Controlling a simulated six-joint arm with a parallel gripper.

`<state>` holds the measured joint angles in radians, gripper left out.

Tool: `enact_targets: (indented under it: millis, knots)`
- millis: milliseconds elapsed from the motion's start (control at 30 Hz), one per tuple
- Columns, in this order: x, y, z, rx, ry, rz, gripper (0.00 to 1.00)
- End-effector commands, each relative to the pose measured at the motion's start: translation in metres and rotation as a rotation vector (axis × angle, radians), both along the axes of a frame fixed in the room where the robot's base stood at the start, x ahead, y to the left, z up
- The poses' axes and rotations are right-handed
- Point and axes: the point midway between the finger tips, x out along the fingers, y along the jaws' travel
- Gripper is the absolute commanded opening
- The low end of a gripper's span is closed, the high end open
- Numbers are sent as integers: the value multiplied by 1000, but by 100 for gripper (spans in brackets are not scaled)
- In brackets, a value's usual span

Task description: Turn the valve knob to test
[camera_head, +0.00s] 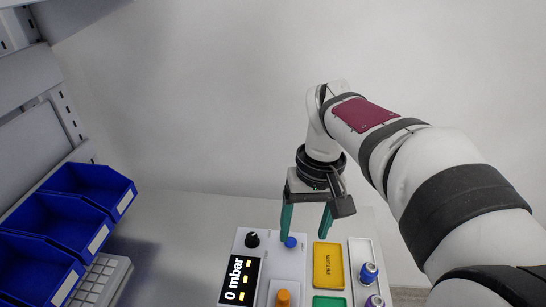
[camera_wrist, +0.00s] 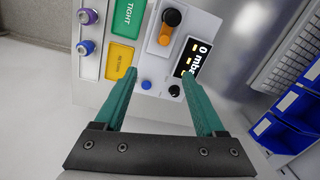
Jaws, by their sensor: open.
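A black knob (camera_head: 252,240) with a light mark sits at the back left of the white panel, behind the display; it also shows in the wrist view (camera_wrist: 174,90). A blue round knob or button (camera_head: 290,242) sits to its right; in the wrist view it (camera_wrist: 146,85) lies between my fingers. No label shows which one is the valve knob. My gripper (camera_head: 304,237) points down with green fingers spread and empty. In the wrist view the fingertips (camera_wrist: 158,75) appear on either side of both knobs; their height above the panel is unclear.
The display (camera_head: 239,281) reads 0 mbar. An orange fitting (camera_head: 283,298) stands in front of the blue knob. A yellow RETURN tray (camera_head: 328,266), a green TIGHT tray (camera_head: 329,301) and blue and purple capped parts (camera_head: 368,273) are at right. Blue bins (camera_head: 92,187) stand at left.

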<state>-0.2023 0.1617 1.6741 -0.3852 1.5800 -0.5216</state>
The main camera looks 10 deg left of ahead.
Motion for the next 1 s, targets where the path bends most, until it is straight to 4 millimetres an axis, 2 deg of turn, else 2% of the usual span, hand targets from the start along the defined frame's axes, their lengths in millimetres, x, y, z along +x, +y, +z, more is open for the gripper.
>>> enact_targets:
  millis: [33,100,200,267,400,533,800,1000]
  knots:
    - [41,24,-10,-13,-4,138,72]
    - [86,58,-26,-28,-21,327,72]
    - [126,98,-55,-46,-39,535,72]
    - [138,114,-69,-53,-47,619,72]
    - [149,131,-86,-60,-55,707,72]
    - [148,130,-108,-60,-54,712,72]
    - [148,130,-188,-60,-54,707,72]
    - [149,130,-228,-59,-57,705,72]
